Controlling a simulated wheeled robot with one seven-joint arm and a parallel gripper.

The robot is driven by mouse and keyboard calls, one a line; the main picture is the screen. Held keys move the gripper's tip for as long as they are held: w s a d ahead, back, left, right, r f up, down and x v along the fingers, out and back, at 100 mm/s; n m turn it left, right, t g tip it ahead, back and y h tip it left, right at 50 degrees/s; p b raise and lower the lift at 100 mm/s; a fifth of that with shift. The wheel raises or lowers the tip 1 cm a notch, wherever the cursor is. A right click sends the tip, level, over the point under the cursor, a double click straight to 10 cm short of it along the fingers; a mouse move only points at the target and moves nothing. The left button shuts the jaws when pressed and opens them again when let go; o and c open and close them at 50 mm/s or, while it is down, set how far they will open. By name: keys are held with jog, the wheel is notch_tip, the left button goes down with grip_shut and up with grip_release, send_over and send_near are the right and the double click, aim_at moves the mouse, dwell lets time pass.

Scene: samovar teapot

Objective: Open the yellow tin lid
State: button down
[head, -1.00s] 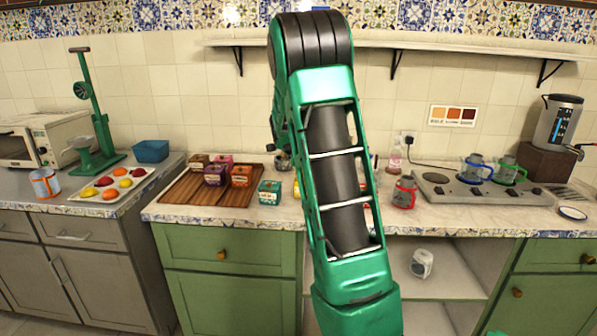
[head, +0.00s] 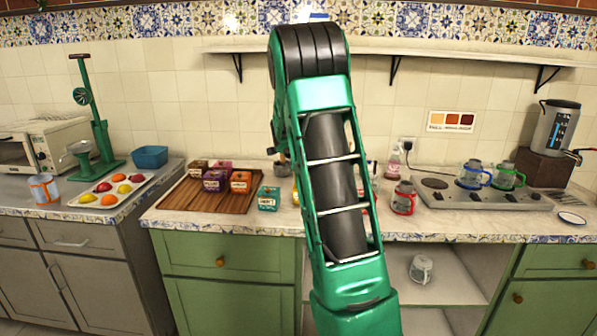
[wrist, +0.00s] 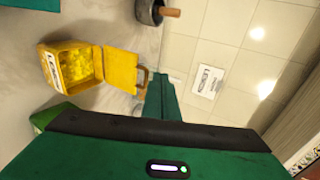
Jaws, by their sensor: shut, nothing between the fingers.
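The yellow tin (wrist: 72,68) lies at the left of the wrist view. Its lid (wrist: 121,65) is swung out to the right, so the tin is open and yellow contents show inside. A brown loop (wrist: 144,76) sits at the lid's free edge. My gripper (wrist: 162,88) is shut and empty, with its fingers close beside the lid's free edge; I cannot tell whether they touch. In the head view, my arm hides the gripper and most of the tin.
A red-framed jar (head: 404,198) stands to the right. In the wrist view, a dark pot (wrist: 149,11) with a wooden handle is near the tiled wall.

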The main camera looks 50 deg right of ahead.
jog(key=shift+r, duration=0.75)
jog(key=s+a+r, duration=0.5)
jog(key=a+r, duration=0.2)
jog(key=r, duration=0.3)
jog(key=shift+r, duration=0.35)
jog(key=shift+a, duration=0.1)
jog(key=s+a+f+n+g+y, duration=0.2)
jog(key=s+a+f+n, duration=0.4)
jog(key=s+a, duration=0.4)
jog(key=s+a+f+n+g+y, duration=0.3)
jog(key=s+a+f+n+y, duration=0.2)
jog(key=s, duration=0.9)
jog(key=s+a+f+n+g+y, duration=0.3)
jog(key=s+a+f+n, duration=0.4)
jog(key=s+a+n, duration=0.4)
jog(key=s+a, duration=0.2)
jog(key=a, duration=0.1)
jog(key=shift+a+f, duration=0.15)
jog(key=shift+a, duration=0.25)
